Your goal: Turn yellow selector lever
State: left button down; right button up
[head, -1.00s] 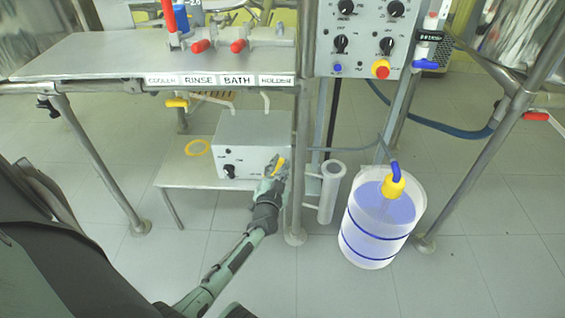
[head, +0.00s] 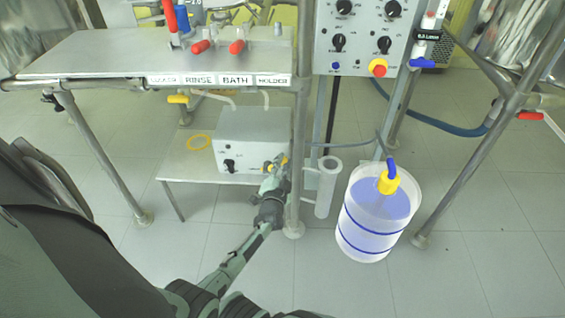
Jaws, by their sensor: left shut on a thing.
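The yellow selector lever (head: 268,166) is on the right part of the front of a grey control box (head: 250,129). Only small yellow bits of it show around my fingers. My left gripper (head: 276,166) is shut on the lever, with its arm coming up from the bottom of the head view. The fingers hide most of the lever, so its exact angle is hard to tell. My right gripper is not in view.
The box stands on a low shelf (head: 172,163) with a yellow ring (head: 199,142). Close right of my gripper are a metal post (head: 296,200) and a grey cylinder (head: 327,195). A white bucket (head: 350,236) stands farther right. The labelled bench (head: 110,55) overhangs the box.

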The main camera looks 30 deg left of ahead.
pick_arm(q)
jog(key=shift+d+f, duration=0.1)
jog(key=shift+d, duration=0.05)
jog(key=c, duration=1.4)
grip_release()
jog(key=shift+s, duration=0.1)
